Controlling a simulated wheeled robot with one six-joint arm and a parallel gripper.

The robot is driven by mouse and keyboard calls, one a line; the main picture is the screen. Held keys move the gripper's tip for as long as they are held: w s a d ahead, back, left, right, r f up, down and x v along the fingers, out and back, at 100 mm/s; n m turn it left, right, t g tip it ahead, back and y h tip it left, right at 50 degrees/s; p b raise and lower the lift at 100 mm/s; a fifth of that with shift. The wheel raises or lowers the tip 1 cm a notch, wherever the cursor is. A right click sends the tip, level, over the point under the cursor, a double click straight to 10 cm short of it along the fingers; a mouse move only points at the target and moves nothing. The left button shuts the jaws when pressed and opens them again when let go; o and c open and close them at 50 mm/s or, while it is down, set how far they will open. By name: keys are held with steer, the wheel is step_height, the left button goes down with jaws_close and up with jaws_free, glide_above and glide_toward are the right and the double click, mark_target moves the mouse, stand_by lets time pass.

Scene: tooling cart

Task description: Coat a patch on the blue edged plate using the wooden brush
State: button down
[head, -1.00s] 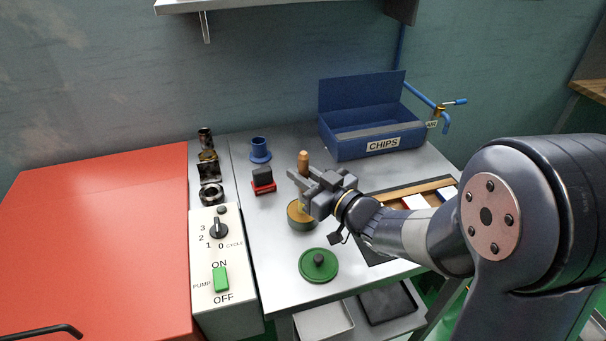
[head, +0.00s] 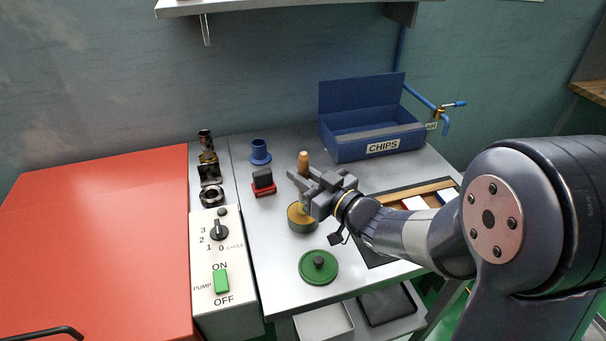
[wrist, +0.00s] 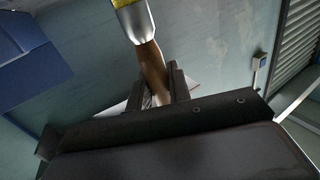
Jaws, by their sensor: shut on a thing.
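My gripper (head: 306,184) is shut on the wooden brush (head: 303,160). The brush stands upright, handle end up in the head view, above or in a round tin (head: 299,222) with a tan inside. I cannot tell whether the bristles touch the contents. In the wrist view the brush handle (wrist: 151,65) sits between the fingers, with a metal ferrule and yellow at the bristle end. At the right, a wood-edged rack (head: 388,192) holds pale plates, partly hidden by my arm.
A green lid (head: 318,267) lies in front of the tin. A red and black block (head: 263,182) and a blue flanged part (head: 260,152) stand behind left. The blue CHIPS box (head: 370,140) is at the back. A switch panel (head: 208,250) borders the left.

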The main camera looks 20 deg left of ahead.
mark_target(303, 153)
steer(key=shift+r+p, duration=2.15)
steer(key=shift+r, duration=1.1)
steer(key=shift+f, duration=0.1)
